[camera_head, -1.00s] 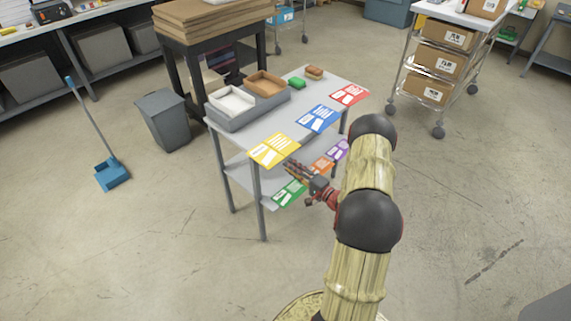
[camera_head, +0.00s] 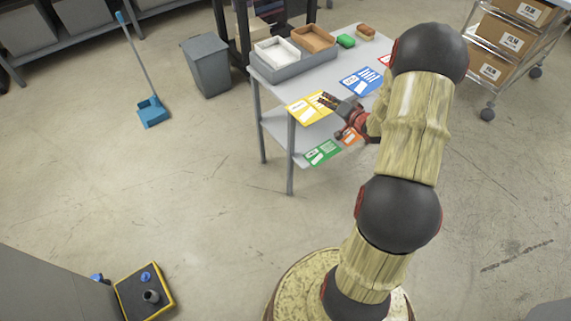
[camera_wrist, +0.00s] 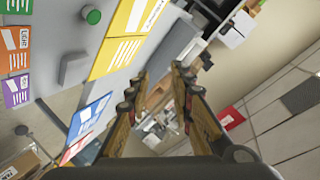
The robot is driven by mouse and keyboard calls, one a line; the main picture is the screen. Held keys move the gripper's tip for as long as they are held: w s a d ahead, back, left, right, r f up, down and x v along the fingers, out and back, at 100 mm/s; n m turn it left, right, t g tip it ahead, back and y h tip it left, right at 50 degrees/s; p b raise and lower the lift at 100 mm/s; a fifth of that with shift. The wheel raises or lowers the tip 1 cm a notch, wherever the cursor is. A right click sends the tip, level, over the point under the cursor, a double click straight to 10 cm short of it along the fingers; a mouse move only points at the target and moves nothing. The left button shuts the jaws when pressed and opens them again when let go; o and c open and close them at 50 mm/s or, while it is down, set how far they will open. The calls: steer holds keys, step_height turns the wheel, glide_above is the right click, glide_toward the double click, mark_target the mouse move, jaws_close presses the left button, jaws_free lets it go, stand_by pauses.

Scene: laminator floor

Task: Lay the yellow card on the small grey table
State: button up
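The yellow card (camera_head: 300,110) lies flat at the near left corner of the top of a grey two-level table (camera_head: 322,78). It also shows in the wrist view (camera_wrist: 122,38), at the upper left. My gripper (camera_head: 332,100) is at the table's front edge and overlaps the right end of the yellow card in the head view. In the wrist view my gripper (camera_wrist: 160,80) has its two fingers apart, with no card visible between them. The card appears to the left of the fingers there. I cannot tell whether the gripper touches it.
Green (camera_head: 322,152) and orange (camera_head: 350,136) cards lie on the lower shelf. A bin (camera_head: 207,66) stands left. A yellow-edged control box (camera_head: 130,300) is at lower left.

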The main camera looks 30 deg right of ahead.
steer(key=w+a+r+n+g+h, duration=0.1)
steer(key=a+r, duration=0.2)
steer(key=r, duration=0.3)
steer(key=a+r+n+g+h, duration=0.1)
steer(key=a+r+n, duration=0.15)
steer(key=r, duration=0.35)
steer(key=s+a+r+n+g, duration=0.1)
steer(key=s+a+r+g, duration=0.1)
steer(key=s+a+r, duration=0.5)
steer(key=s+a+r+n+g+y, duration=0.1)
steer(key=s+a+r+n+g, duration=0.1)
steer(key=s+a, duration=1)
steer(key=s+a+r+n+g+y, duration=0.1)
steer(key=s+a+n, duration=0.3)
steer(key=s+a, duration=0.8)
steer(key=shift+a+r+g+y, duration=0.4)
steer(key=shift+a+g+y, duration=0.2)
steer(key=shift+a+y, duration=0.1)
steer(key=shift+n, duration=0.25)
